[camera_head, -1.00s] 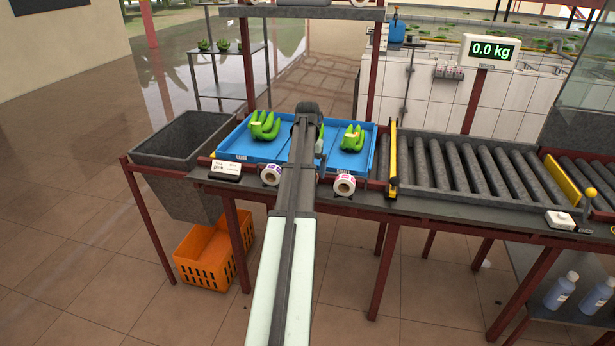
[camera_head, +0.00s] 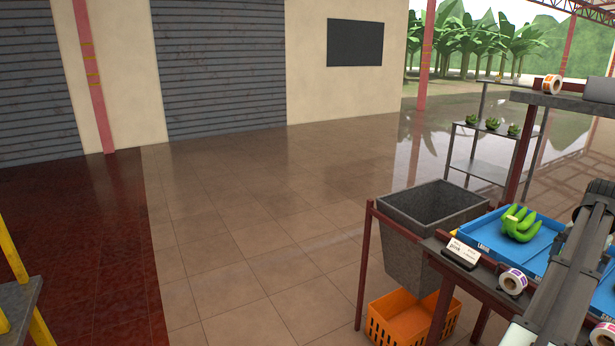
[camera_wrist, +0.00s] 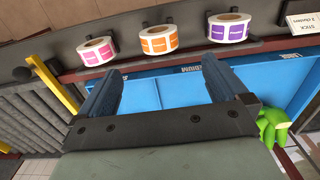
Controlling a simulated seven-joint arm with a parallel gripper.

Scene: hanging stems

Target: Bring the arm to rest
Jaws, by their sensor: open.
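My gripper (camera_wrist: 157,78) is open in the wrist view, its two dark fingers spread over the blue tray (camera_wrist: 170,92) with nothing between them. A green banana cluster (camera_wrist: 272,126) lies right of the fingers, apart from them, partly cut by the gripper body. In the head view my arm reaches in from the lower right over the blue tray (camera_head: 478,228), and its fingers are not seen there. A green banana cluster (camera_head: 520,224) sits in the tray left of my arm.
Pink (camera_wrist: 96,50), orange (camera_wrist: 159,39) and purple (camera_wrist: 229,27) label rolls line the tray's edge. A roller conveyor (camera_wrist: 35,115) is at left. A grey bin (camera_head: 435,205) stands beside the bench, an orange crate (camera_head: 405,318) below. The tiled floor leftward is clear.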

